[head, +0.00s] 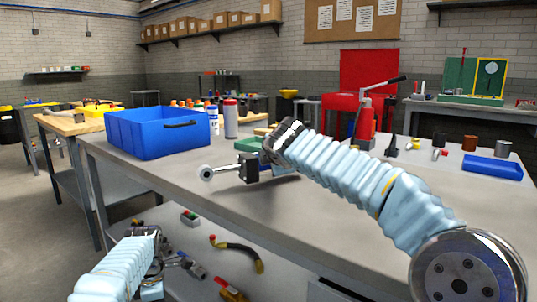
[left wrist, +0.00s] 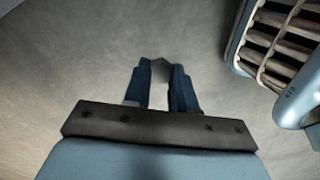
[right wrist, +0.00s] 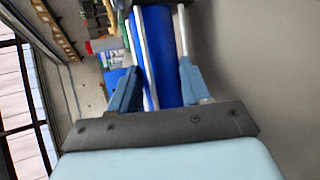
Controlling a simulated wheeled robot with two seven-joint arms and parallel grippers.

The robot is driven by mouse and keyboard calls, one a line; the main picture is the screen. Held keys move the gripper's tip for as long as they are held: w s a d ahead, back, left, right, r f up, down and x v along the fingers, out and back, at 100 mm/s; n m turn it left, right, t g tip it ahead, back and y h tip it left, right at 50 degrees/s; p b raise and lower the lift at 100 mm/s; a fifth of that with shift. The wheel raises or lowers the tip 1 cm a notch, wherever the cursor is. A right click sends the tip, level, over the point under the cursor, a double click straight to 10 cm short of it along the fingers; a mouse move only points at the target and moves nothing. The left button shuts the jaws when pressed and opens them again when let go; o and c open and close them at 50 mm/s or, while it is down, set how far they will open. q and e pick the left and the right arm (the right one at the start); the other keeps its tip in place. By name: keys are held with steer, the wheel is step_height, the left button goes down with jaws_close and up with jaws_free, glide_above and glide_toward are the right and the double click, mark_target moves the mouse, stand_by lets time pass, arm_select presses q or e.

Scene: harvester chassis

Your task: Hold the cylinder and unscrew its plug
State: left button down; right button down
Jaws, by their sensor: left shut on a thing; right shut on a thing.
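The cylinder shows in the head view as a dark end block (head: 252,168) with a silver rod and eye (head: 206,173) pointing left above the bench. My right gripper (right wrist: 157,82) is shut on its blue barrel (right wrist: 160,50), seen between the fingers in the right wrist view. My left gripper (left wrist: 160,72) is low at the lower left, apart from the cylinder and in front of the bench. It is shut on a small grey piece (left wrist: 160,66), which seems to be the plug. The piece is mostly hidden by the fingers.
A blue bin (head: 157,133) stands on the grey bench (head: 330,215) behind the cylinder, left. The lower shelf holds loose tools (head: 238,250). The bench front is clear.

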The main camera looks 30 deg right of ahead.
arm_select(q)
steer(key=shift+f, duration=0.45)
arm_select(e)
step_height(320, 180, down, 2)
steer(key=shift+a+f, duration=0.1)
steer(key=c, duration=0.8)
jaws_free()
steer(key=shift+f, duration=0.15)
arm_select(q)
steer(key=shift+b, duration=0.3)
arm_select(e)
steer(key=v, duration=1.2)
steer(key=shift+a, duration=0.1)
arm_select(q)
steer(key=shift+f, duration=0.1)
